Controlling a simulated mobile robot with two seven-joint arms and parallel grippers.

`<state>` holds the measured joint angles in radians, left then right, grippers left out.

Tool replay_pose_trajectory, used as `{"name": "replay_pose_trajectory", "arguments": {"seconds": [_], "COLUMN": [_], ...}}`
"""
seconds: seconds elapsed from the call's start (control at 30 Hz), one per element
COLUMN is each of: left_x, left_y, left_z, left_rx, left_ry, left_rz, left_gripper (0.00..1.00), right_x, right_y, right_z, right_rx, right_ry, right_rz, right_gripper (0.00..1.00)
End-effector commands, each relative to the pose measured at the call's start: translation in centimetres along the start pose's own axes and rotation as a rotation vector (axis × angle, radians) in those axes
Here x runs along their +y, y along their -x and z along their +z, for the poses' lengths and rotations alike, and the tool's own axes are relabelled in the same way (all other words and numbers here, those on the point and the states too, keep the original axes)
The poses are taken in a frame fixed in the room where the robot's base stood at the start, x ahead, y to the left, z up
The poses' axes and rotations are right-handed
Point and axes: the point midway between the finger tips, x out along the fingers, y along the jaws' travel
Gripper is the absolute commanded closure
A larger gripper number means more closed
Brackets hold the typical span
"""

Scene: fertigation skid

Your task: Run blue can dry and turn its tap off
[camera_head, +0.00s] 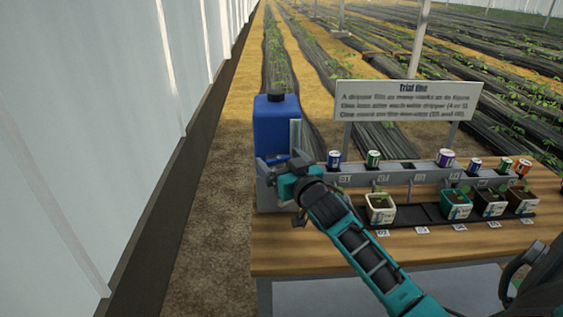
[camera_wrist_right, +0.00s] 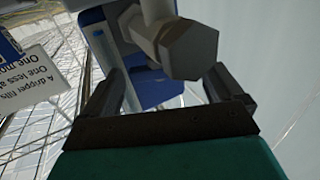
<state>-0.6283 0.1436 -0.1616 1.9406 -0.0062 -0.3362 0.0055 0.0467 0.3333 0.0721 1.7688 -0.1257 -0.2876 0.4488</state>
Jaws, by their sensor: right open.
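The blue can (camera_head: 276,122) stands upright at the left end of the bench, with a pale vertical strip on its front. My right gripper (camera_head: 284,164) is in front of the can's lower part and hides the tap in the head view. In the right wrist view, the grey tap (camera_wrist_right: 188,48) with its hexagonal end is close ahead. The open fingers of my right gripper (camera_wrist_right: 168,92) are on either side of it, and I see no grip on it. The blue can (camera_wrist_right: 150,92) shows behind the tap. My left gripper is not in view.
A grey rail (camera_head: 400,174) holds several small cans. Below it, several potted seedlings stand on a black tray (camera_head: 420,214). A sign (camera_head: 406,104) stands behind. The wooden bench front (camera_head: 330,256) is clear; a pale wall (camera_head: 90,130) is at left.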

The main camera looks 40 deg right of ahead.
Motion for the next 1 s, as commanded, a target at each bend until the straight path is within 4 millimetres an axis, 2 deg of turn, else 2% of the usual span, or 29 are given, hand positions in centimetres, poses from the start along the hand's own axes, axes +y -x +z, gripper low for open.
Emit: {"name": "replay_pose_trajectory", "arguments": {"seconds": [0.2,0.77,1.0], "left_x": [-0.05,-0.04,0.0], "left_y": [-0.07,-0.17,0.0], "left_z": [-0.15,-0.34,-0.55], "left_rx": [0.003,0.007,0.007], "left_ry": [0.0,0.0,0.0], "left_rz": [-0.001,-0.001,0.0], "left_gripper": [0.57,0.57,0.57], "right_x": [0.0,-0.02,-0.02], "right_y": [0.0,0.03,-0.02], "right_z": [-0.01,-0.02,-0.14], "right_rx": [0.0,0.001,0.002], "right_ry": [0.0,0.0,0.002], "right_rz": [0.0,0.0,-0.019], "right_gripper": [0.08,0.62,0.62]}}
